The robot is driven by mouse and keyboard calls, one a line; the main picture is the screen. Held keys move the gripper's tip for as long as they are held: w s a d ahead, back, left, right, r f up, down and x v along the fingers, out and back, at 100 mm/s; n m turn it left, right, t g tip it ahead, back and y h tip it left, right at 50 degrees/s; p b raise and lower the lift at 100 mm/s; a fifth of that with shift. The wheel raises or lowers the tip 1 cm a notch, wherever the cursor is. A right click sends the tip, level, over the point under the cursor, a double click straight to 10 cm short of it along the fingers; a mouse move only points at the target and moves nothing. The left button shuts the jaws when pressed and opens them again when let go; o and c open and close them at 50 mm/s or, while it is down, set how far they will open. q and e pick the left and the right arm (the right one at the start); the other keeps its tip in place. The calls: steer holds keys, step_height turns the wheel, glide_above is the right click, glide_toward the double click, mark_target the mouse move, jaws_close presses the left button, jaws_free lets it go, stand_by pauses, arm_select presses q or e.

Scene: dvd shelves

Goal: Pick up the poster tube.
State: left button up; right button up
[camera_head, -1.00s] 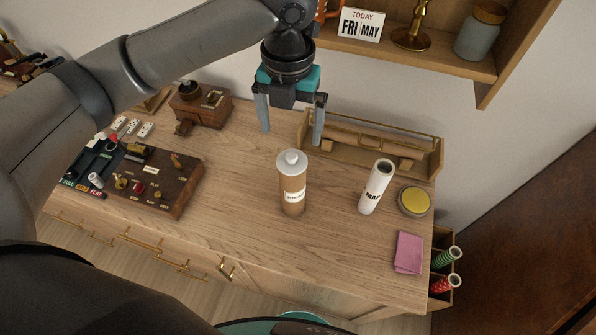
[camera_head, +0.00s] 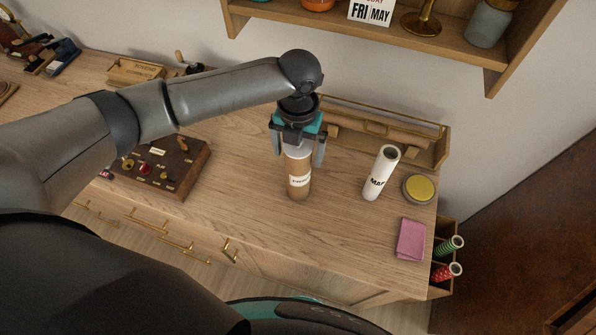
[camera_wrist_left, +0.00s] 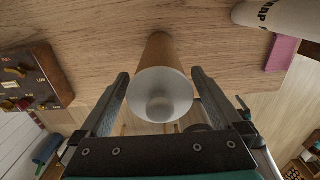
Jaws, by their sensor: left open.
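The poster tube (camera_head: 299,181) is a brown cardboard cylinder with a white cap and a white label, standing upright on the wooden desk (camera_head: 255,225). My left gripper (camera_head: 297,160) points down over its top, with one finger on each side of it. In the left wrist view the white cap of the tube (camera_wrist_left: 160,95) lies between the two open fingers (camera_wrist_left: 158,92), with a gap showing near the fingertips. The gripper hides part of the cap in the head view. My right gripper is not in view.
A white map tube (camera_head: 380,173) stands to the right, near a yellow-lidded tin (camera_head: 419,188) and a pink cloth (camera_head: 411,239). A wooden rack (camera_head: 400,137) lies behind. A control board (camera_head: 165,163) sits left. A wall shelf (camera_head: 440,42) overhangs the back.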

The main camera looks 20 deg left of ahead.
arm_select(q)
steer(key=shift+f, duration=0.65)
jaws_close()
stand_by(0.4)
